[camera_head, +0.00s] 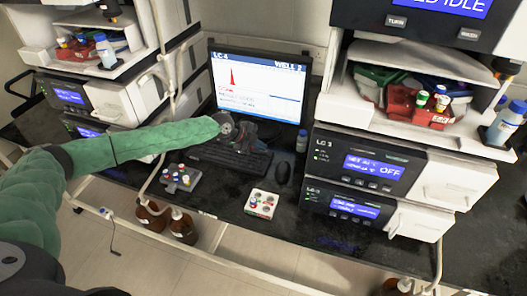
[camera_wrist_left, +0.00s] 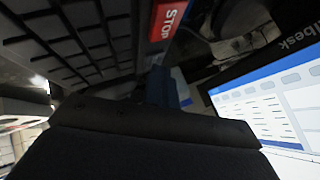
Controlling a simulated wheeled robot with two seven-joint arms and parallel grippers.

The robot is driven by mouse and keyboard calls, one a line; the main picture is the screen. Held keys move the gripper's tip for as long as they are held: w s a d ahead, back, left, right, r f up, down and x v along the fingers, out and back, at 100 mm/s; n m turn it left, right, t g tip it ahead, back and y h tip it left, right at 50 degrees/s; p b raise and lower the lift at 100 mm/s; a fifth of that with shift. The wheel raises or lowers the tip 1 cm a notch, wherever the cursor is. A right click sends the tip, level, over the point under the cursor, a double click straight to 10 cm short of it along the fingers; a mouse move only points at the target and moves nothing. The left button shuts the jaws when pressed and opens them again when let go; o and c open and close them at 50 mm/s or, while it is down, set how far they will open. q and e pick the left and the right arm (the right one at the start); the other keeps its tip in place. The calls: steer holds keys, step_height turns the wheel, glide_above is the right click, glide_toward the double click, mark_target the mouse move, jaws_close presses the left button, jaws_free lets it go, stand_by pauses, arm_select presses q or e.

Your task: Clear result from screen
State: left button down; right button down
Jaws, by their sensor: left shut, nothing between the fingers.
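The monitor (camera_head: 262,82) stands on the dark bench and shows "LC 4", a "WELL" label and a white page with a red peak at left. Its lit screen (camera_wrist_left: 275,108) also shows at the right of the left wrist view, tilted. My left gripper (camera_head: 245,138) is shut and empty in front of the monitor's lower edge, above the back of the keyboard (camera_head: 232,160). Keyboard keys (camera_wrist_left: 75,45) fill the upper left of the wrist view, with a red "STOP" label (camera_wrist_left: 168,20) beside them. Contact with anything is unclear. My right gripper is not in view.
A mouse (camera_head: 283,173) lies right of the keyboard. A white vial tray (camera_head: 262,204) and a grey vial rack (camera_head: 180,178) sit near the bench front. Instrument stacks (camera_head: 365,160) flank the monitor. A small bottle (camera_head: 301,140) stands beside the right stack.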

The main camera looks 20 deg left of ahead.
mark_target(260, 152)
arm_select(q)
steer(key=shift+f, duration=0.1)
stand_by(0.5)
steer(key=shift+r, duration=0.85)
steer(key=shift+r+p, duration=1.2)
steer(key=shift+r, duration=1.35)
steer(key=shift+f, duration=0.1)
